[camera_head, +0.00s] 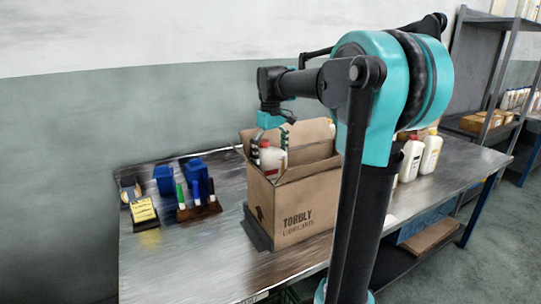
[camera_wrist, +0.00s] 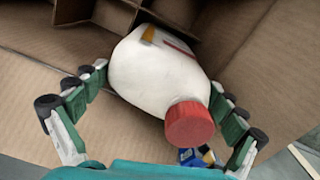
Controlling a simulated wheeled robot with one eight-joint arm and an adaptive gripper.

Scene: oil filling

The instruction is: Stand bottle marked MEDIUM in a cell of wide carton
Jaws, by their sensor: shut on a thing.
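The open cardboard carton (camera_head: 300,208), printed TORBLY LUBRICANTS, stands on the table with flaps raised. The wrist view shows its cardboard dividers (camera_wrist: 185,22). My gripper (camera_wrist: 157,84) is shut on a white bottle (camera_wrist: 150,75) with a red cap (camera_wrist: 190,124), one finger on each side. In the head view this bottle (camera_head: 272,160) is at the carton's opening, its lower part hidden by the carton's near side. In the wrist view its base points towards the dividers; I cannot tell whether it is inside a cell. Its marking is not readable.
More white bottles (camera_head: 431,153) stand right of the carton, partly behind my arm. Blue bins (camera_head: 195,168), a rack of markers (camera_head: 199,212) and a yellow note holder (camera_head: 143,212) are at the left. The front left tabletop (camera_head: 190,265) is clear.

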